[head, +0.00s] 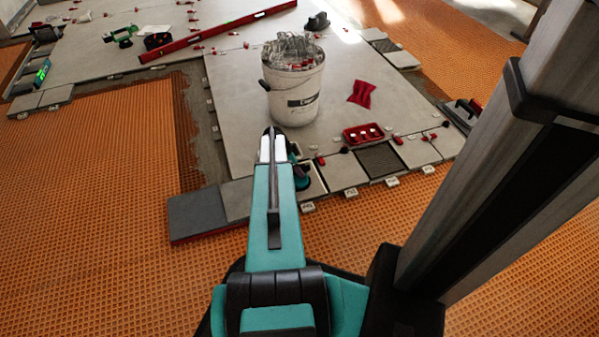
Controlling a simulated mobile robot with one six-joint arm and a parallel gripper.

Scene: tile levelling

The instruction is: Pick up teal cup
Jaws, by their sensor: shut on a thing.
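The teal cup (301,181), teal with black parts, shows just right of the end of my arm, low at the near edge of the pale tiles. My arm hides much of it. My gripper (272,146) is at the cup, seen from behind, with pale finger parts and a dark tip. It is shut on the cup. The contact itself is hidden, and I cannot tell whether the cup touches the tile under it.
A white bucket (294,92) full of clear clips stands just beyond my gripper. A red tray (363,134), a red cloth (362,93) and small tiles lie to the right. A long red level (215,33) lies farther back. Orange matting (90,210) lies open at left.

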